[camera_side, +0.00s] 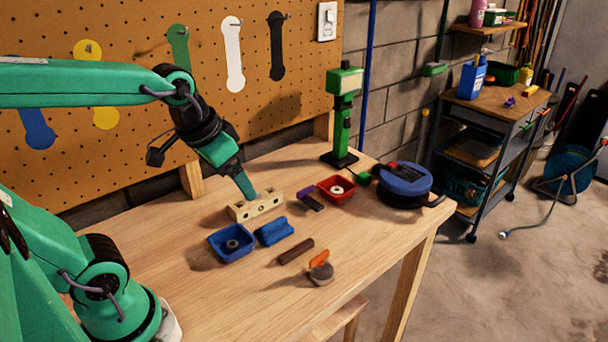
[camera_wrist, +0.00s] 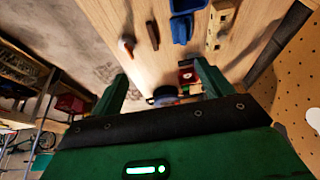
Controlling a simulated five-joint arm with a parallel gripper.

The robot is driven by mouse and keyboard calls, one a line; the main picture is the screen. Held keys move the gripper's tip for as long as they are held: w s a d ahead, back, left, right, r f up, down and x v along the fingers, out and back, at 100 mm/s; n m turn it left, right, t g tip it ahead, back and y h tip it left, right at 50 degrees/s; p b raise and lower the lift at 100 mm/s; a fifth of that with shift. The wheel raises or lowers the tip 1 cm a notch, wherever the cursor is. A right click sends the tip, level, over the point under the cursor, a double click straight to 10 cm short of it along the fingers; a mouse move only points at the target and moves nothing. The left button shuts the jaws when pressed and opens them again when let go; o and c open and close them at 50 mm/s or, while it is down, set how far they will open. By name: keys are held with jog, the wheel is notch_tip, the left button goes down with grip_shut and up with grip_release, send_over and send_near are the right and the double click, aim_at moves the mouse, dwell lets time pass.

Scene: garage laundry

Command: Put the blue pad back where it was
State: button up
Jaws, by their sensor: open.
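The blue pad (camera_side: 274,231) lies on the bench top, just right of the blue tray (camera_side: 231,257) and in front of the pale block with holes (camera_side: 268,206). In the wrist view the blue pad (camera_wrist: 181,30) shows near the top, beside the pale block (camera_wrist: 213,40). My gripper (camera_side: 250,193) is tilted down, its tip over or just behind the pale block; whether it touches the block I cannot tell. In the wrist view my gripper (camera_wrist: 160,72) has its two fingers wide apart with nothing held between them.
A red tray (camera_side: 347,195) with a ring, a purple-and-black item (camera_side: 306,195), a brown bar (camera_side: 296,251) and an orange-handled grey item (camera_side: 321,270) lie around. A green stand (camera_side: 342,120) and a blue-black reel (camera_side: 403,184) are farther right. The bench front is clear.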

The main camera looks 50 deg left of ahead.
jog(key=shift+t, duration=0.6)
jog(key=shift+s+d+r, duration=0.1)
jog(key=shift+s+d, duration=0.1)
jog(key=shift+s, duration=0.45)
jog(key=shift+s+d+r, duration=0.1)
jog(key=shift+s+d, duration=0.1)
jog(key=shift+s, duration=0.4)
jog(key=shift+s+d+r, duration=0.1)
jog(key=shift+s+d, duration=0.1)
jog(key=shift+s, duration=0.45)
